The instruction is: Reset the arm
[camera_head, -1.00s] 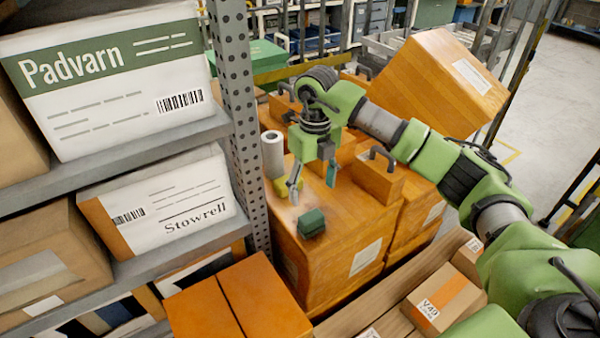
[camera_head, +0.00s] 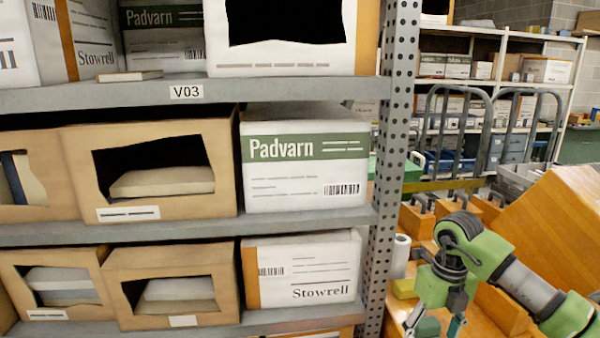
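My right arm comes in from the lower right in the head view. Its gripper (camera_head: 435,326) hangs pointing down above the orange-brown boxes, with its two fingers apart. The fingertips are close to the bottom edge of the picture. A dark green block (camera_head: 428,327) shows between the fingers; it appears to lie below them, and I cannot see contact. My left arm and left gripper are not in view.
A grey rack (camera_head: 300,232) with Padvarn (camera_head: 300,175) and Stowrell (camera_head: 325,275) boxes fills the left, ending at a perforated post (camera_head: 390,150). A white roll (camera_head: 400,258) and yellow block (camera_head: 404,289) stand beside the gripper. A large tilted orange box (camera_head: 550,220) is behind the arm.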

